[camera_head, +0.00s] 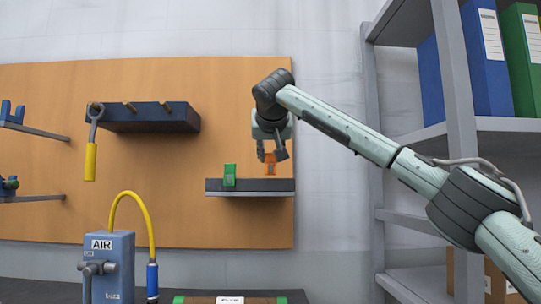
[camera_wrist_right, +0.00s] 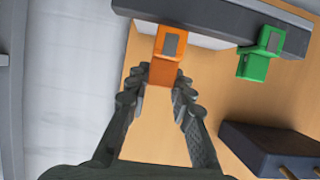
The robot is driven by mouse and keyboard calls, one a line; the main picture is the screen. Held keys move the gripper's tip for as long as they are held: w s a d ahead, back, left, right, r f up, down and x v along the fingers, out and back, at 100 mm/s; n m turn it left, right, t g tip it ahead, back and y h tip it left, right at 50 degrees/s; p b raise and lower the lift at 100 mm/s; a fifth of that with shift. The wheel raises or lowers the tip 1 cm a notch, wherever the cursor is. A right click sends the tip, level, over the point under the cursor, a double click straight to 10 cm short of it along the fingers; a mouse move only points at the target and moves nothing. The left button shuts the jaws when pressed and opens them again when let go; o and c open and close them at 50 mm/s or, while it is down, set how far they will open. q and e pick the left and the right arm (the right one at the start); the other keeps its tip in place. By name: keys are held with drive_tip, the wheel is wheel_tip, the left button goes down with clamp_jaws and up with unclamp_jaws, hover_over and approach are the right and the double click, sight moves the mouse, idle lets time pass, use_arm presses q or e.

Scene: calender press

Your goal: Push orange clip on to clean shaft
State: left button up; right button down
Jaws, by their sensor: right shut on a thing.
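The orange clip (camera_head: 270,166) is at the right end of a dark wall shelf (camera_head: 250,186). It also shows in the right wrist view (camera_wrist_right: 169,74), between the fingers. My right gripper (camera_head: 271,155) comes from above and is shut on the orange clip. I cannot tell whether the clip still touches the shelf. A green clip (camera_head: 229,175) stands on the shelf to the left, apart from the gripper. I cannot make out a clean shaft for certain. My left gripper is not in view.
A dark rack (camera_head: 150,118) with pegs and a hanging yellow-handled tool (camera_head: 90,160) is on the orange board (camera_head: 220,90). A blue AIR box (camera_head: 108,268) with a yellow hose stands below. Grey shelving (camera_head: 460,130) with binders is on the right.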

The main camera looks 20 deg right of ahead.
drive_tip(key=shift+r+p, duration=0.4)
drive_tip(key=shift+r, duration=0.5)
idle(0.8)
